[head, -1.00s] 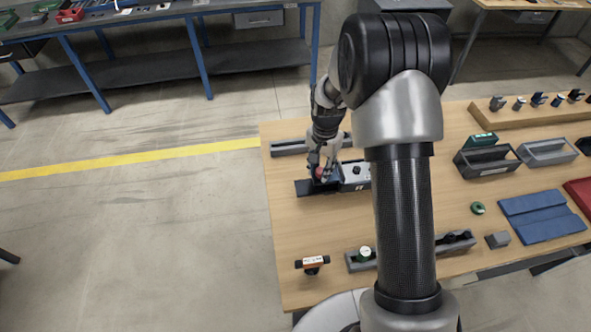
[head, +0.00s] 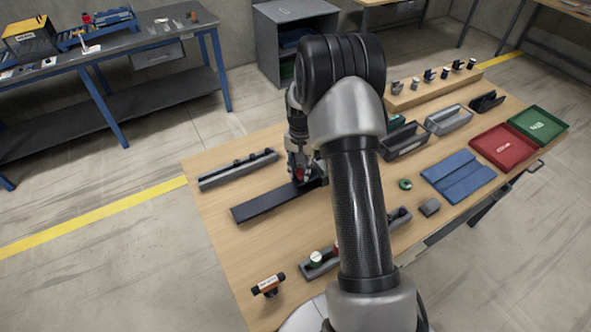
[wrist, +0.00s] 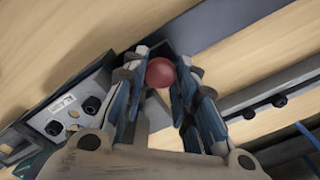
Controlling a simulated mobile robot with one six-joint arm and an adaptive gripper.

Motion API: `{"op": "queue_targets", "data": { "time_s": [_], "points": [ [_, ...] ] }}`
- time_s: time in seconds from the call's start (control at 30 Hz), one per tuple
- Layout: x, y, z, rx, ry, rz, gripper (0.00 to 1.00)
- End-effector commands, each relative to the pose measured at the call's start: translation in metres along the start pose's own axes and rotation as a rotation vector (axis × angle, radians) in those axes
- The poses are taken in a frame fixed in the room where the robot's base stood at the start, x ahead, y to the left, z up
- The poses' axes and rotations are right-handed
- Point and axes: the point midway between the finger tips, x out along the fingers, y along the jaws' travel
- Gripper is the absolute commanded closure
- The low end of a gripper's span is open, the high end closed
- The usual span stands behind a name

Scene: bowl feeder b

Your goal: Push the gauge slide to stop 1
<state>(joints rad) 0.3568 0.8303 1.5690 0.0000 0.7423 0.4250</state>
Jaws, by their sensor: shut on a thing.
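My gripper (head: 301,178) is shut on the red ball knob (wrist: 160,73) of the gauge slide, with one finger on each side of it in the wrist view. The gauge's long dark rail (head: 262,205) lies on the wooden table, and its bare length runs to the left of my gripper in the head view. A grey block with a label and black knobs (wrist: 68,115) is beside the fingers at left in the wrist view. My arm hides the right part of the gauge in the head view. I cannot make out the stop marks.
A grey bar with black knobs (head: 238,168) lies behind the rail. An orange-and-black piece (head: 268,286) stands near the front left. A grey holder (head: 318,264) is partly behind my arm. Grey bins, blue mats (head: 458,177) and red and green trays lie to the right.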

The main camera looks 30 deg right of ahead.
Motion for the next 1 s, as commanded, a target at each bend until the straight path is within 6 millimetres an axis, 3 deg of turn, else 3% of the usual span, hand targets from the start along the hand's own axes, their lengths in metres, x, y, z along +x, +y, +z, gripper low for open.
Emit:
{"op": "queue_targets", "data": {
  "time_s": [0.27, 0.3, 0.6, 1.0],
  "points": [
    [-0.0003, 0.0001, -0.0002, -0.001, 0.0, 0.0, 1.0],
    [-0.0003, 0.0001, -0.0002, -0.001, 0.0, 0.0, 0.72],
    [-0.0002, -0.0002, 0.0, 0.0, 0.0, 0.0, 0.52],
    [-0.0074, -0.0006, -0.0005, 0.0, 0.002, -0.001, 0.52]
  ]
}}
